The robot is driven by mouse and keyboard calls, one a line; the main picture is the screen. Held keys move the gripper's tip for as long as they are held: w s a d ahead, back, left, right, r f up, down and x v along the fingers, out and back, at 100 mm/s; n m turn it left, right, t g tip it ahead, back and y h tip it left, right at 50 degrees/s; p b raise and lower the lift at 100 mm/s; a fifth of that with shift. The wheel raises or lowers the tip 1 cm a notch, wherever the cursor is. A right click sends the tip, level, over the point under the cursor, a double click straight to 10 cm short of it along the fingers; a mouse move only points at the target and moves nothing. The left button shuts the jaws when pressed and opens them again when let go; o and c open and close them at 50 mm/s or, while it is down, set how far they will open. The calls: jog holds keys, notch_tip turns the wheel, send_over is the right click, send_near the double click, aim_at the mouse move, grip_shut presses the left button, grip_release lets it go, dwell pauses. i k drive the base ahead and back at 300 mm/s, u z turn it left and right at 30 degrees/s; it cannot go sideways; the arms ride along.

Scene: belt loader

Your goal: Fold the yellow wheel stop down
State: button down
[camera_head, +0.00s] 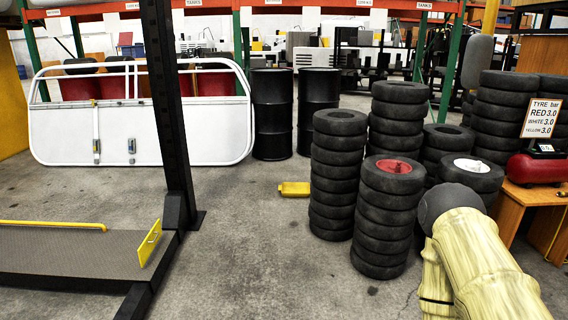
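A yellow plate (150,243), which looks like the wheel stop, stands up at the right end of a low dark platform (70,252) at the lower left. It leans a little, and a small mark or slot shows near its top. A yellow bar (52,225) runs along the platform's far edge. My arm, in a pale yellow sleeve with a dark round joint, shows at the lower right, well apart from the plate. My gripper is not in view.
A dark post (168,110) rises beside the platform. Stacked tyres (336,180) stand right of centre, near my arm. A yellow block (294,188) lies on the floor beside them. Black drums (272,115) and a white frame panel (140,130) stand behind. The middle floor is clear.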

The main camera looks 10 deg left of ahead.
aim_at(148, 244)
jog(key=z, duration=0.1)
jog(key=i, duration=1.65)
jog(key=u, duration=0.55)
jog(key=i, duration=1.65)
jog(key=u, duration=1.25)
jog(key=i, duration=0.95)
jog(key=u, duration=0.35)
